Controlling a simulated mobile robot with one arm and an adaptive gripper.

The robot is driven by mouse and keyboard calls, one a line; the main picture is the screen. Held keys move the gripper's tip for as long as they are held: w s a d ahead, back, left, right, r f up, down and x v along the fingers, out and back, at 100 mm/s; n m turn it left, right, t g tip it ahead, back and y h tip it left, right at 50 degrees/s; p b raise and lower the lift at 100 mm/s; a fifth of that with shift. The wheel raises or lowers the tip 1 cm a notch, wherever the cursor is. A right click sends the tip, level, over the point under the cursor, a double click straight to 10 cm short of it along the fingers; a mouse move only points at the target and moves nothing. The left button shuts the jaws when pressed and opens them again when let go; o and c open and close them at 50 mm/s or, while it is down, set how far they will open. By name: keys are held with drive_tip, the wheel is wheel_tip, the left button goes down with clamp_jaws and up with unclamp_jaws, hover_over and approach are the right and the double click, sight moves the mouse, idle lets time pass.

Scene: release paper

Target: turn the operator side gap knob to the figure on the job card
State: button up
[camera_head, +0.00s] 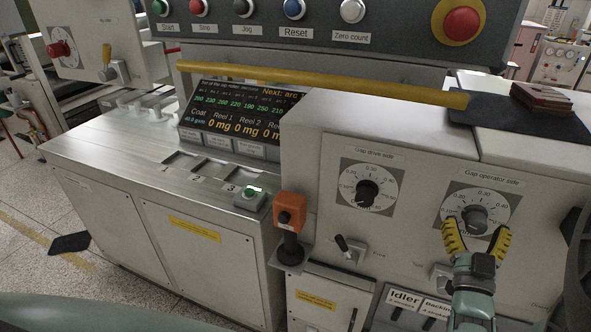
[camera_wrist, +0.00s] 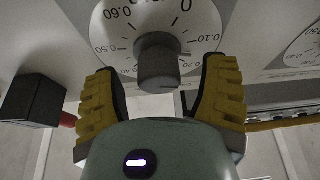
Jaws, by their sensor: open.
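The operator side gap knob (camera_head: 473,219) is a dark grey knob on a white round dial (camera_head: 494,205) at the right of the machine front, under the label "Gap operator side". My gripper (camera_head: 475,236) is open, its yellow fingers on either side of the lower part of this dial. In the wrist view the knob (camera_wrist: 158,62) stands between the two open fingers (camera_wrist: 160,95), with a gap on each side. The dial (camera_wrist: 112,28) appears upside down there, with figures from 0 to 0.60. The knob's pointer cannot be read clearly. I cannot make out a job card.
The drive side gap knob (camera_head: 367,193) is on a similar dial to the left. A yellow bar (camera_head: 320,82) runs above the panel. A display (camera_head: 240,110) stands farther left.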

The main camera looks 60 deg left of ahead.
drive_tip(key=v, duration=1)
drive_tip(key=shift+s+d, duration=0.25)
drive_tip(key=shift+s, duration=0.05)
drive_tip(key=shift+f, duration=0.1)
